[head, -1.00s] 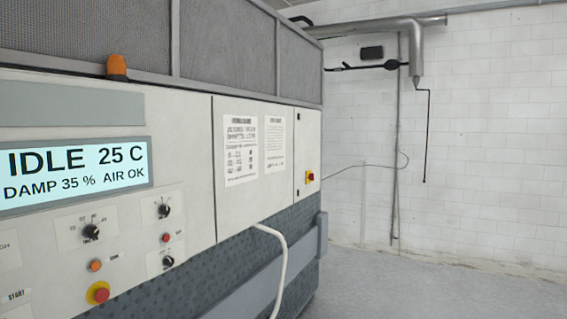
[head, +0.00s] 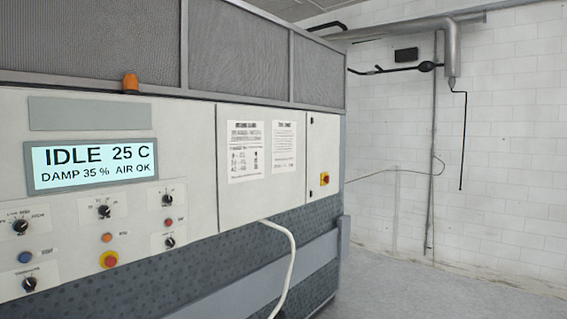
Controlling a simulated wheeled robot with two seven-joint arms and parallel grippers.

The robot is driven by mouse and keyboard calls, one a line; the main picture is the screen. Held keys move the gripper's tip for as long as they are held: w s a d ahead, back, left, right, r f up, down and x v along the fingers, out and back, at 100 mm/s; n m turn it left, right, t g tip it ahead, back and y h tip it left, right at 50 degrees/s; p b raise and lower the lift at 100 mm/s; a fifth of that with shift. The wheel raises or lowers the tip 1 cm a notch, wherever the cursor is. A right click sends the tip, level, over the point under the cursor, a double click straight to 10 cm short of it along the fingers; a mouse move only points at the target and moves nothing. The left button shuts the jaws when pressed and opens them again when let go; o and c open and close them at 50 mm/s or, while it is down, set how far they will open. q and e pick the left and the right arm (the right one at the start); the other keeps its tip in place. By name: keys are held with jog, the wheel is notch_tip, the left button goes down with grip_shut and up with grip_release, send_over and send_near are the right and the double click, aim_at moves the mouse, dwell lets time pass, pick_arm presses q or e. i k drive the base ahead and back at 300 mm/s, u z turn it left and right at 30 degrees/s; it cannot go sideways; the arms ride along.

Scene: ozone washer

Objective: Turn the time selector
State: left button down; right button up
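The washer's control panel (head: 200,125) fills the left side of the head view. It carries several black rotary knobs: one at the far left (head: 20,226), one at lower left (head: 29,283), one below the display (head: 103,211), one to the right of that (head: 167,197) and a lower right one (head: 169,242). Their labels are too small to read surely, so I cannot tell which is the time selector. The display (head: 91,164) reads IDLE 25 C, DAMP 35 %, AIR OK. Neither of my grippers is in view.
A white hose (head: 290,262) hangs from the panel. Grey floor (head: 420,290) lies clear at right.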

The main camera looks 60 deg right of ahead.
aim_at(104, 210)
jog(key=z, duration=1.75)
jog(key=i, duration=1)
jog(key=u, duration=0.45)
jog(key=k, duration=0.55)
jog(key=u, duration=1.15)
jog(key=i, duration=1.05)
jog(key=z, duration=0.15)
